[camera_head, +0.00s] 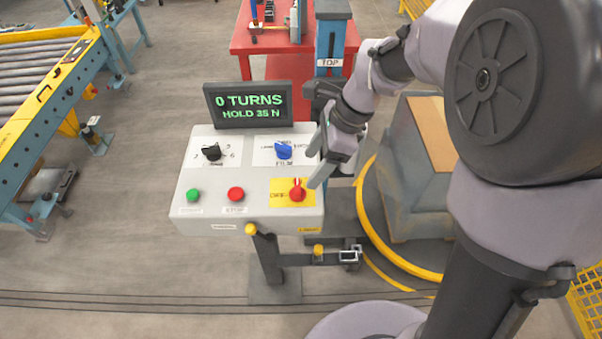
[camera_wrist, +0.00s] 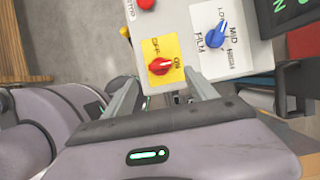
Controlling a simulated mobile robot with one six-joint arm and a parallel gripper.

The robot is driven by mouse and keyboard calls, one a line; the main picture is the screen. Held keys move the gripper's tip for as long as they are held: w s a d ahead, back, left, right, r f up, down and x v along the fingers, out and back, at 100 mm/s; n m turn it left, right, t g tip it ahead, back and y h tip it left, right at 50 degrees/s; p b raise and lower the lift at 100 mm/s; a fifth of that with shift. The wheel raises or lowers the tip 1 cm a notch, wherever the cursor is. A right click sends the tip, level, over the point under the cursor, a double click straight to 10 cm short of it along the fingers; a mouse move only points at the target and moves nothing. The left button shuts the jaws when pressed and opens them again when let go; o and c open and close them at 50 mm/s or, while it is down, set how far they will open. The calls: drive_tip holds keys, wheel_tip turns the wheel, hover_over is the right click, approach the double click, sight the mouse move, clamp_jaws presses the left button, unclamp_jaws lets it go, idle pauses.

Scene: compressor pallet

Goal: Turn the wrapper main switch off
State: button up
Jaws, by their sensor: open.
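The main switch is a red rotary knob (camera_head: 297,191) on a yellow plate at the lower right of the grey control panel (camera_head: 262,209). In the wrist view the knob (camera_wrist: 160,66) has its pointer toward the ON mark, with OFF to one side. My gripper (camera_head: 315,163) is open and empty, just above and right of the knob in the head view. In the wrist view its two fingers (camera_wrist: 163,82) stand apart, with the knob showing between and beyond their tips. I cannot tell any contact.
The panel also has a black knob (camera_head: 211,152), a blue film knob (camera_head: 284,150), a green button (camera_head: 194,196) and a red button (camera_head: 236,194). A display (camera_head: 248,104) reads "0 TURNS HOLD 35 N". A blue post (camera_head: 331,45) stands behind; a roller conveyor (camera_head: 45,85) is left.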

sight(299, 185)
drive_tip(key=b+x, duration=0.2)
drive_tip(key=x, duration=0.6)
drive_tip(key=shift+f, duration=0.1)
drive_tip(key=c, duration=1.4)
